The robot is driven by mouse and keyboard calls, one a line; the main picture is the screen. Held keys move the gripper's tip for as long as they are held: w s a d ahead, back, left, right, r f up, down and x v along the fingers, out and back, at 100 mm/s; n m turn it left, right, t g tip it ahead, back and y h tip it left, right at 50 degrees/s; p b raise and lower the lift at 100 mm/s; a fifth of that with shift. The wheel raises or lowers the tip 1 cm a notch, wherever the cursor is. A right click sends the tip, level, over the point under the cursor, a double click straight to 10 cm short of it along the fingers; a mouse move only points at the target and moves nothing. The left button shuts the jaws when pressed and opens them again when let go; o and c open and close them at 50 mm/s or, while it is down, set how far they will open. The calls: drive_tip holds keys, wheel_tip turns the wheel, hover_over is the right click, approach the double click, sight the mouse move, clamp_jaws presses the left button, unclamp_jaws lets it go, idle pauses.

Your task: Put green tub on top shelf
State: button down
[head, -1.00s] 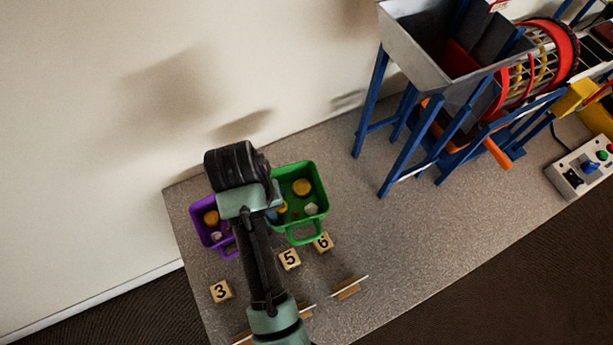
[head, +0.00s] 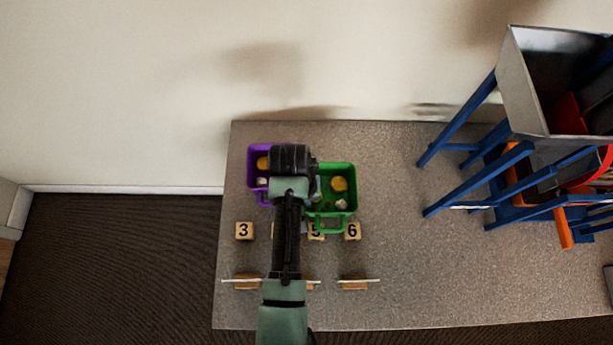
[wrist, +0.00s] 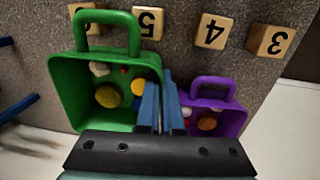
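The green tub (head: 352,179) stands on the grey table right of my arm, its handle towards the numbered blocks. It holds yellow round pieces and smaller bits. In the wrist view the green tub (wrist: 70,85) fills the left, handle up. My gripper (wrist: 160,90) shows two blue fingers close together at the tub's right wall, one inside and one outside, shut on that wall. In the head view my wrist hides the fingers. I cannot tell whether the tub is off the table. No shelf can be made out.
A purple tub (head: 256,180) with pieces in it is close on the left, also in the wrist view (wrist: 233,118). Number blocks, including 3 (head: 244,231) and 6 (head: 352,231), lie in front. A blue-legged machine (head: 470,115) stands right. A wall is behind.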

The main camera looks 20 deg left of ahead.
drive_tip(key=shift+f, duration=2.1)
drive_tip(key=shift+b, duration=0.3)
drive_tip(key=c, duration=1.1)
unclamp_jaws()
drive_tip(key=shift+f, duration=0.1)
